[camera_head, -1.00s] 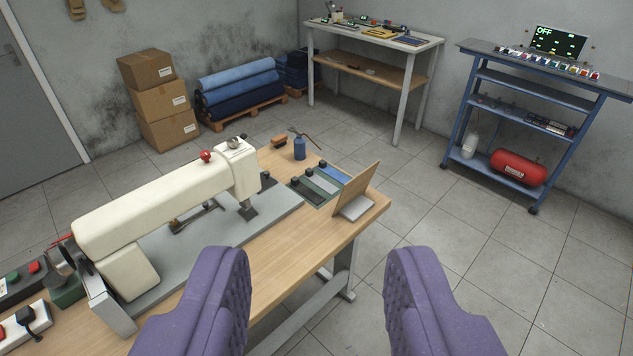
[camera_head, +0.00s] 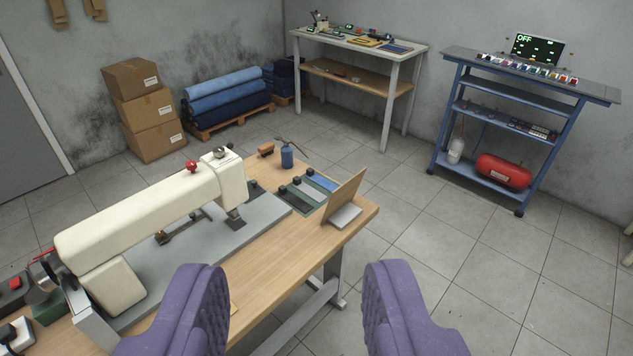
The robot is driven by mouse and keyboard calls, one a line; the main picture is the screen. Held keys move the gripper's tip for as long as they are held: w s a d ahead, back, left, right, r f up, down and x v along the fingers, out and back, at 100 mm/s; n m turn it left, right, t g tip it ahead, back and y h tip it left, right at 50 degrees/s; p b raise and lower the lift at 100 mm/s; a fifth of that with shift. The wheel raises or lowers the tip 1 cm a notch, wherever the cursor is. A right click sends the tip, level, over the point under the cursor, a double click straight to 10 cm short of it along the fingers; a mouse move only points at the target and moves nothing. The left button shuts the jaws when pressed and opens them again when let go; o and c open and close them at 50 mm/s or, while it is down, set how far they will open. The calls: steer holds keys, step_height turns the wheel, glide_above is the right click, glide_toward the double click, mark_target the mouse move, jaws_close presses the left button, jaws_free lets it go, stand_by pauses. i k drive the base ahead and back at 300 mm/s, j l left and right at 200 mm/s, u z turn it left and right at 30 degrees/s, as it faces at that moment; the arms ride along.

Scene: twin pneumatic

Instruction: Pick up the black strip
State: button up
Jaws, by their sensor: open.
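My gripper (camera_head: 295,285) shows as two purple padded fingers at the bottom of the view, wide apart with nothing between them. Several small strips lie side by side on the wooden table (camera_head: 262,268), past the sewing machine (camera_head: 150,210). The strip at their near left end (camera_head: 297,203) looks darkest, but I cannot tell for certain that it is black. Beside it are greyish and blue (camera_head: 322,181) strips, with small black blocks at their far left ends. My gripper is well short of the strips and apart from them.
A tilted wooden board (camera_head: 345,196) stands right of the strips at the table edge. A blue bottle (camera_head: 287,157) stands behind them. The cream machine arm stands tall on the left. Floor right of the table is clear up to a blue cart (camera_head: 437,120).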

mark_target(303, 207)
steer(key=i+l+u, duration=0.3)
steer(key=i+l, duration=0.7)
steer(key=i, duration=0.45)
steer(key=i+l+u, duration=0.35)
steer(key=i+l, duration=0.95)
steer(key=i, duration=0.05)
